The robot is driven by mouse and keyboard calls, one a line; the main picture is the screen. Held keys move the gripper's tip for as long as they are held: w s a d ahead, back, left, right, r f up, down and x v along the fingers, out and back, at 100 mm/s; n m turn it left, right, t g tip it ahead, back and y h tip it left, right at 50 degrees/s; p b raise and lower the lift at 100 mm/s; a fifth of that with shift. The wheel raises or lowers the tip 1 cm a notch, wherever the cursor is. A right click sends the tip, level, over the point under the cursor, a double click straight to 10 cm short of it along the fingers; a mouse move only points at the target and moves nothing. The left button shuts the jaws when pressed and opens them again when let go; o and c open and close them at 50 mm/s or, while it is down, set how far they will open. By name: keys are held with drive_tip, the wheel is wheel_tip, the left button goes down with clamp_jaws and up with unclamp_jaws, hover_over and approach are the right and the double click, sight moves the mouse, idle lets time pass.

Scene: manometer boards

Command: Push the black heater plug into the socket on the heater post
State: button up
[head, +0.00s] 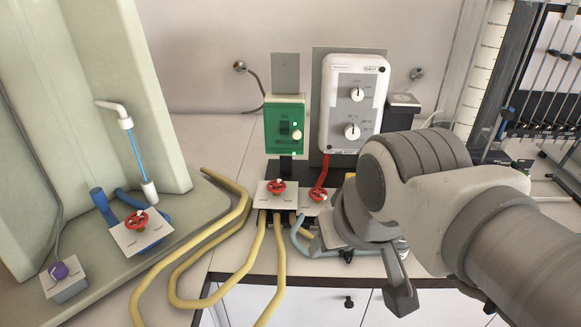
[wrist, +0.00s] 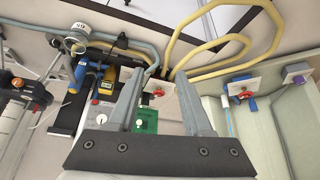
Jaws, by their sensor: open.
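My gripper (wrist: 172,76) is open, with nothing between its fingers in the wrist view. In the head view my gripper (head: 385,275) hangs at the front edge of the bench, mostly hidden by its own wrist. A small black piece (wrist: 121,42) beside a grey hose in the wrist view may be the heater plug; I cannot tell for sure. It is apart from my fingers. A dark post with a pale top plate (head: 403,103) stands right of the white control box in the head view and may be the heater post. I cannot make out its socket.
A green box (head: 285,125) and a white two-knob box (head: 353,103) stand at the back. Red-handled valves (head: 277,188) and yellow hoses (head: 231,240) crowd the front. A manometer board (head: 545,90) stands right. Bare bench (head: 225,150) shows left of the green box.

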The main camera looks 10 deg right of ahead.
drive_tip(key=o, duration=0.4)
drive_tip(key=shift+w+r, duration=0.1)
drive_tip(key=shift+w, duration=0.05)
drive_tip(key=shift+o, duration=0.8)
drive_tip(key=w+d+n+g, duration=0.2)
drive_tip(key=w+d+n, duration=0.2)
drive_tip(key=w+n, duration=0.3)
drive_tip(key=w, duration=0.3)
drive_tip(key=shift+d+f+g+h, duration=0.3)
drive_tip(key=shift+d+f+g, duration=0.05)
drive_tip(key=shift+d+g, duration=0.05)
drive_tip(key=w+d+f+n+g, duration=0.2)
drive_tip(key=w+d+f+n, duration=0.5)
drive_tip(key=w, duration=0.1)
drive_tip(key=shift+w+d+f+n+g, duration=0.15)
drive_tip(key=shift+w+d+n+g, duration=0.1)
drive_tip(key=shift+w+n+g, duration=0.15)
drive_tip(key=shift+s+f, duration=0.1)
wheel_tip(320, 180, down, 12)
drive_tip(key=shift+f, duration=0.1)
